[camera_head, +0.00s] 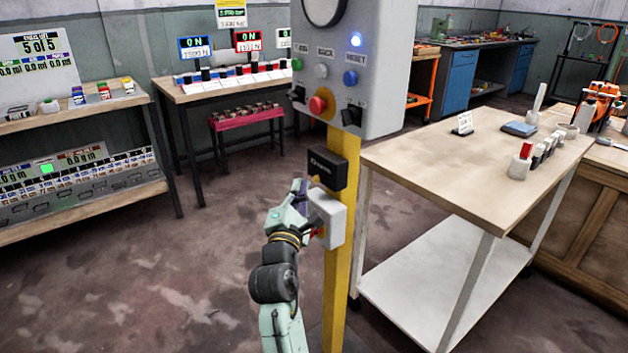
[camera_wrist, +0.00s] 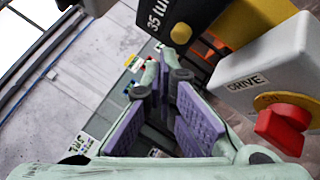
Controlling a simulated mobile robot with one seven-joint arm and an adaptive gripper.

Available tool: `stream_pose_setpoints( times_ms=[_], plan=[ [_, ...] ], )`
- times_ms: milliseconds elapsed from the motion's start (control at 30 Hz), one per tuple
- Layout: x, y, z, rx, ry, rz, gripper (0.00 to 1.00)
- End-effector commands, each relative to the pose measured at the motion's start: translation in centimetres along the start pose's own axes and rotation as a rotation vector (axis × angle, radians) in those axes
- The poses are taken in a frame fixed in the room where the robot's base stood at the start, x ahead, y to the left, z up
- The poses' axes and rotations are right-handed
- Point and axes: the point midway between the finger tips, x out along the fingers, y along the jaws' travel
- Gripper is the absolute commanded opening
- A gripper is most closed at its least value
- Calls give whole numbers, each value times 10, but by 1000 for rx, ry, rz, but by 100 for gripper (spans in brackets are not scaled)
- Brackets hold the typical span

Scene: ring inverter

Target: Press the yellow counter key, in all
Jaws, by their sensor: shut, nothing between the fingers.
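A small yellow-topped key (camera_head: 128,82) stands on the shelf at the far left in the head view, to the right of a red key (camera_head: 104,90) and a blue key (camera_head: 78,95). I take it for the yellow counter key; its lettering is too small to read. My gripper (camera_head: 300,188) is far from it, at the yellow post in the middle. In the wrist view my gripper (camera_wrist: 164,82) is shut and empty, its purple pads facing each other. Small coloured spots show beyond the fingertips, too small to identify.
A grey box marked DRIVE (camera_wrist: 275,60) with a red knob (camera_wrist: 285,128) is close to the right of my fingers. A grey control panel (camera_head: 350,60) tops the yellow post (camera_head: 340,240). A wooden-topped table (camera_head: 430,160) stands right. The floor left is clear.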

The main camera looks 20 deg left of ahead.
Motion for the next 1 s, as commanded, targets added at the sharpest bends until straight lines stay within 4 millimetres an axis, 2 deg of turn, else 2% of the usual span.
stream_pose_setpoints(
  times_ms=[1000],
  plan=[
    [7,-5,5,0,0,0,0]
  ],
)
